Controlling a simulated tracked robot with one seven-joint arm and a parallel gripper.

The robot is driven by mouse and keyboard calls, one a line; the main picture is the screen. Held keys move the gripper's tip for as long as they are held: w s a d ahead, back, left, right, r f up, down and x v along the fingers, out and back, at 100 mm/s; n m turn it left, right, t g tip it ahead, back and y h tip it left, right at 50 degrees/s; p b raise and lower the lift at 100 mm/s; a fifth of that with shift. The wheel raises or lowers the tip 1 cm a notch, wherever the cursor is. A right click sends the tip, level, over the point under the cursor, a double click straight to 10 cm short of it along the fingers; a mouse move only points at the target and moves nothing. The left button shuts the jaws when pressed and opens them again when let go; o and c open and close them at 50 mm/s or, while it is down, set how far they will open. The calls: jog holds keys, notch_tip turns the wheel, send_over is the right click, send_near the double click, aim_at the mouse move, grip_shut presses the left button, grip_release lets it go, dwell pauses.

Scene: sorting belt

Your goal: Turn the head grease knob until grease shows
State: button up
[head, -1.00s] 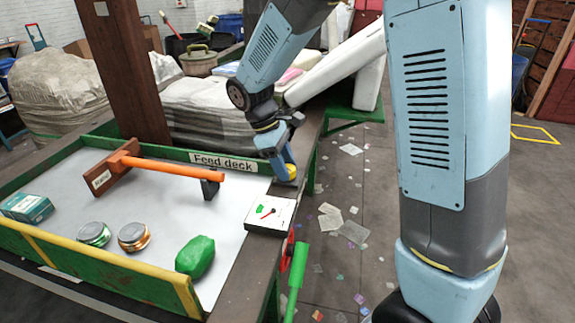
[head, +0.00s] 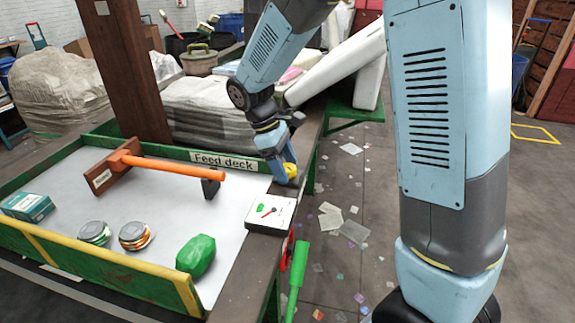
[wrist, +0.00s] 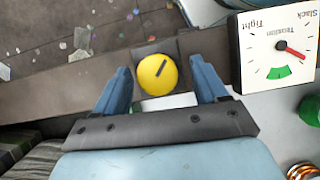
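A round yellow knob (wrist: 157,74) with a dark pointer line sits on a dark block at the deck's edge. It also shows beside my gripper in the head view (head: 291,170). I take it for the head grease knob; no label on it shows. My gripper (wrist: 160,68) is open, with one blue finger on each side of the knob. A gap shows between each finger and the knob in the wrist view. In the head view my gripper (head: 280,164) is low at the deck's corner. I see no grease.
A white tension gauge (head: 270,213), marked Slack and Tight, stands close by, its red needle off the green band. A green-handled lever (head: 298,262) is at the deck's outer side. An orange-handled tool (head: 170,169), tins and a green lump (head: 196,256) lie on the deck.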

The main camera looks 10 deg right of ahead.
jog(key=shift+w+a+r, duration=0.1)
jog(key=shift+r, duration=0.15)
jog(key=v, duration=1.3)
jog(key=r+n+t+y, duration=0.1)
jog(key=t+y, duration=0.1)
jog(key=y, duration=0.2)
send_over(288, 168)
jog(key=shift+w, duration=0.15)
jog(key=shift+n, duration=0.3)
notch_tip(288, 168, down, 14)
jog(key=shift+r, duration=0.15)
dwell(0.5)
